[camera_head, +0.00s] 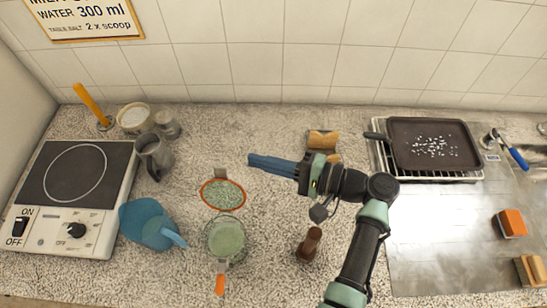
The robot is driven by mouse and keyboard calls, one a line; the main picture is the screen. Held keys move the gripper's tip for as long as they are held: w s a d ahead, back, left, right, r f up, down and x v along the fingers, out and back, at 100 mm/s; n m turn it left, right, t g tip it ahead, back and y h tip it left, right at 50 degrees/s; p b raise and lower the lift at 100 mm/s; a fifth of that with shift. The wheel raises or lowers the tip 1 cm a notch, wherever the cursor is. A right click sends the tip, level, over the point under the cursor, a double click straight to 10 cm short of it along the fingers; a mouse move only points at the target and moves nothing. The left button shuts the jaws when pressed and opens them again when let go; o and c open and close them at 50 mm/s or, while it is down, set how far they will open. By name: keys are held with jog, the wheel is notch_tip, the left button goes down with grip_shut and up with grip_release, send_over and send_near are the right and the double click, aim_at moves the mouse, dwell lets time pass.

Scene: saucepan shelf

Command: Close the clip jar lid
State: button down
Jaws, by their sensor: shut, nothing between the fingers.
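The clip jar (227,241) stands on the speckled counter at the lower middle, with pale green contents showing inside. Its round lid (222,195) with an orange seal is swung open on the far side of the jar, lying back from the mouth. An orange-tipped clip (220,283) hangs out at the jar's near side. My gripper (253,161) comes in from the right, its blue fingers together and empty. The fingertips point left, above the counter, behind and to the right of the lid, apart from it.
A blue jug (149,223) stands left of the jar, beside a hotplate (78,187). A grey metal pitcher (153,155) is behind it. A brown wooden object (309,244) stands to the jar's right. A dark tray (424,144) on a rack lies further right.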

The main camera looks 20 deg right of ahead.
aim_at(223, 190)
jog(key=a+p, duration=0.1)
jog(key=a, duration=0.1)
jog(key=a+p, duration=0.3)
jog(key=shift+a+r, duration=0.3)
jog(key=shift+r, duration=0.1)
jog(key=shift+f+b, duration=0.1)
jog(key=shift+b, duration=0.4)
